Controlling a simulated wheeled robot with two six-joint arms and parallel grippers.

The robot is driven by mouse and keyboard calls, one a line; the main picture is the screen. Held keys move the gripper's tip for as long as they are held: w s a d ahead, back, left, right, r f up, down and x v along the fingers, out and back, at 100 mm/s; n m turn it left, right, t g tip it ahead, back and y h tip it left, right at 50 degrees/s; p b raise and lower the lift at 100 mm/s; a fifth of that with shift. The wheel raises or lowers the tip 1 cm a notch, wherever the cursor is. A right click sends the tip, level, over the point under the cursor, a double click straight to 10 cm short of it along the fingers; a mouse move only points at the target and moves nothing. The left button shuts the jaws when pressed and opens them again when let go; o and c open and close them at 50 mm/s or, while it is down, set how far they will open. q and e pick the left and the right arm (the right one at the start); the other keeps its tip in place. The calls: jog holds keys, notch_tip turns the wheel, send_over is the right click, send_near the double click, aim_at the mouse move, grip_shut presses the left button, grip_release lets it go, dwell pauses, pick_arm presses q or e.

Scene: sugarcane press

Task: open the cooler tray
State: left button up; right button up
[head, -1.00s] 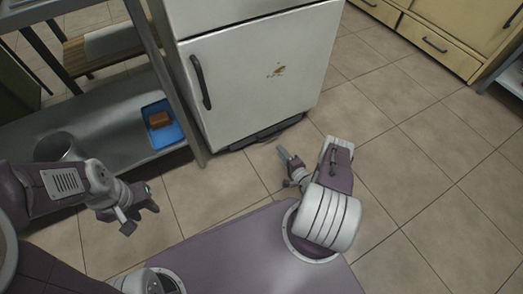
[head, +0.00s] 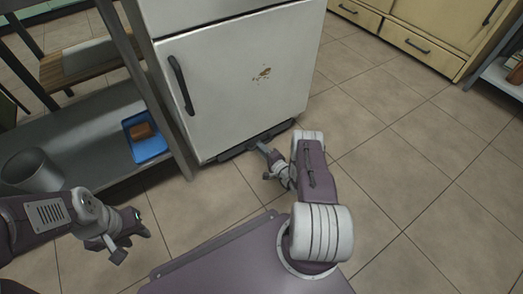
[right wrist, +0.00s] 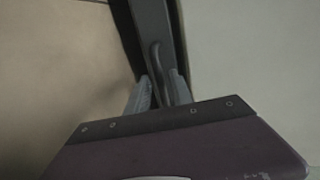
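The white cooler (head: 240,75) stands at the top centre of the head view, its door closed. The dark tray (head: 236,149) is a low strip along the foot of the cooler. My right gripper (head: 264,148) is at the front of this tray. In the right wrist view the two grey fingertips (right wrist: 161,76) are apart, on either side of a dark curved handle (right wrist: 156,56) on the dark strip; I see a gap and no clear grip. My left gripper (head: 142,224) is low on the left, away from the cooler, with nothing visible in it.
A metal shelf (head: 70,140) stands left of the cooler, holding a blue tray (head: 150,150) with a brown block (head: 142,131) and a metal pot (head: 32,172). Yellow cabinets (head: 425,30) stand at the back right. The tiled floor on the right is clear.

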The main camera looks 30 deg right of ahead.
grip_shut()
dwell(1.2)
